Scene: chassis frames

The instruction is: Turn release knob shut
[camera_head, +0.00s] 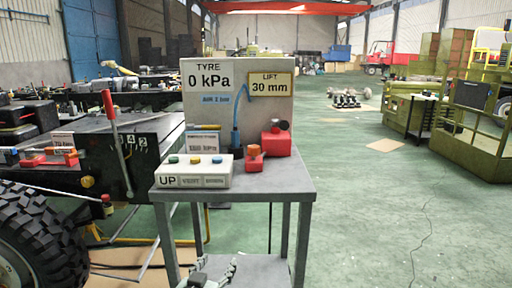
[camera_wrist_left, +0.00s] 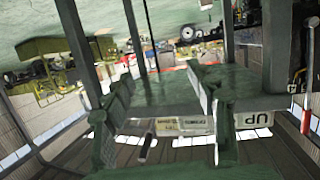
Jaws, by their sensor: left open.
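Several knobs show in the head view, and no readable label tells which is the release knob. A red block with an orange knob (camera_head: 254,152) stands on the grey table (camera_head: 300,180). Behind it is a red box (camera_head: 277,144) with a dark round knob (camera_head: 283,126). A small red and yellow knob (camera_head: 107,203) sits low on the chassis side. My left gripper (camera_head: 216,270) is at the bottom of the head view, below the tabletop, apart from these knobs. In the wrist view its open, empty fingers (camera_wrist_left: 162,90) show. My right gripper is not in view.
A white box with UP and other buttons (camera_head: 193,172) sits at the table's front left. A display panel (camera_head: 238,108) reads 0 kPa and 30 mm. A red lever (camera_head: 117,140) and black tyre (camera_head: 50,240) are left.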

